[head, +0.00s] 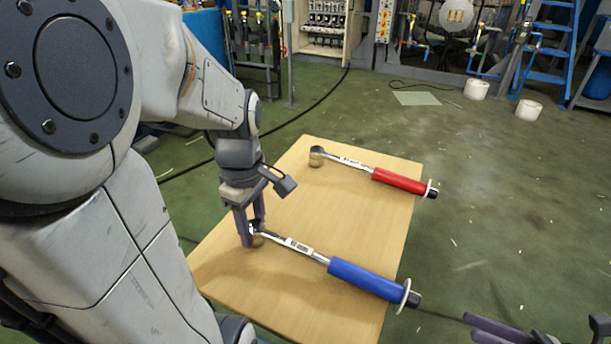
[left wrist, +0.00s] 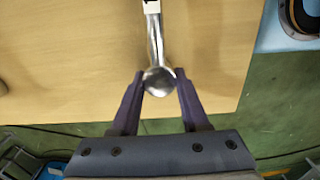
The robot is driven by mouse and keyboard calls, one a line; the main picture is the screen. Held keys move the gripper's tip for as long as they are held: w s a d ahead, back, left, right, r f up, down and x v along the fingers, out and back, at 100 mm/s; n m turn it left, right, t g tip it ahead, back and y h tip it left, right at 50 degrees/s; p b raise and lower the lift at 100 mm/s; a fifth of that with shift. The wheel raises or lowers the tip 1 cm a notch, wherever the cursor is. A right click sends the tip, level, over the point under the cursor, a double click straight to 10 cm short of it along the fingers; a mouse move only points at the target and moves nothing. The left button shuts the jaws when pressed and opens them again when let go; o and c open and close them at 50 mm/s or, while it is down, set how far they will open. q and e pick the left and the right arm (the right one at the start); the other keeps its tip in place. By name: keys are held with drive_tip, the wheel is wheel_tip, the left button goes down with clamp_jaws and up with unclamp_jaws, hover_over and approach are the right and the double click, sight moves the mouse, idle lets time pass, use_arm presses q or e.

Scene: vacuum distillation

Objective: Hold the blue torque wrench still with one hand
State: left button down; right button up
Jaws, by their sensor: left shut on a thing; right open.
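The blue torque wrench (head: 365,277) lies along the near part of the wooden table, its blue handle to the right and its steel head to the left. My left gripper (head: 251,236) points down at the head end and is shut on it. In the left wrist view the round steel head (left wrist: 159,79) sits between the two fingers of my left gripper (left wrist: 158,86); the blue handle is out of that view. My right gripper (head: 490,330) shows only in part at the bottom right edge of the head view, open and away from the table.
A red torque wrench (head: 398,181) lies on the far part of the wooden table (head: 330,220), roughly parallel to the blue one. Bare table lies between them. White buckets (head: 528,112), a blue ladder (head: 551,45) and equipment stand on the green floor beyond.

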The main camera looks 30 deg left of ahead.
idle(0.5)
use_arm(q)
drive_tip(key=c, duration=1.1)
unclamp_jaws()
clamp_jaws()
